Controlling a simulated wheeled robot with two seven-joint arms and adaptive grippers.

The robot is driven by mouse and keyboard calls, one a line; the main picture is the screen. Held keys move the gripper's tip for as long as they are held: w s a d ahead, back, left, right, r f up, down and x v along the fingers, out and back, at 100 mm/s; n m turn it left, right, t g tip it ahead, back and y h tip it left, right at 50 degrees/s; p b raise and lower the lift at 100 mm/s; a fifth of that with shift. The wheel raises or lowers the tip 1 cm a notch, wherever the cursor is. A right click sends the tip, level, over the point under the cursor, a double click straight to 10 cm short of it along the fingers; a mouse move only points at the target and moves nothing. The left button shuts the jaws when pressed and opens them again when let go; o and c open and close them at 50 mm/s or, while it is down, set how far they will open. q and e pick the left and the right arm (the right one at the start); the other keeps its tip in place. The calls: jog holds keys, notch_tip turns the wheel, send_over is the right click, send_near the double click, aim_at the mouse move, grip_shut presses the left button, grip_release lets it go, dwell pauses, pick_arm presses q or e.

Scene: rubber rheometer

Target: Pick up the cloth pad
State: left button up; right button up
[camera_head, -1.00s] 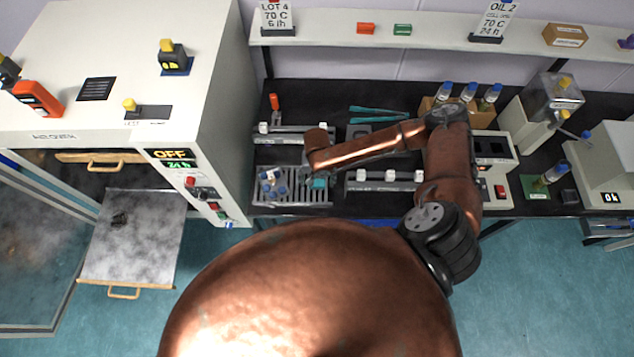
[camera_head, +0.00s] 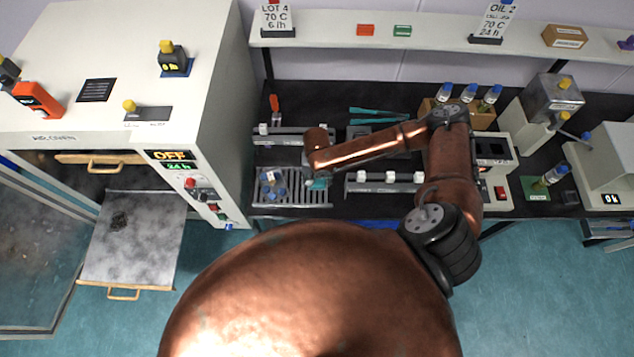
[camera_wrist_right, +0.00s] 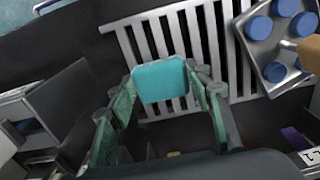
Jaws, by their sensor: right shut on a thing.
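The cloth pad (camera_wrist_right: 160,81) is a teal, rounded square in the right wrist view. It also shows as a small teal patch in the head view (camera_head: 318,184), at the right part of a slatted grey rack. My right gripper (camera_wrist_right: 163,92) is shut on the pad, one finger at each side of it. The pad appears in front of the rack's bars; I cannot tell whether it is clear of them. In the head view my right arm hides most of the gripper. My left gripper is not in view.
The slatted rack (camera_head: 320,198) also holds a small tray of blue-capped vials (camera_wrist_right: 277,50) beside the pad. A white oven (camera_head: 215,120) stands to the left with its tray (camera_head: 150,250) pulled out. Bench fixtures with white blocks (camera_head: 363,177) stand right of the rack.

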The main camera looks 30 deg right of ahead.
jog(key=s+a+r, duration=0.7)
jog(key=s+r, duration=0.5)
jog(key=shift+r+p, duration=0.15)
jog(key=shift+p, duration=0.25)
jog(key=shift+a, duration=0.1)
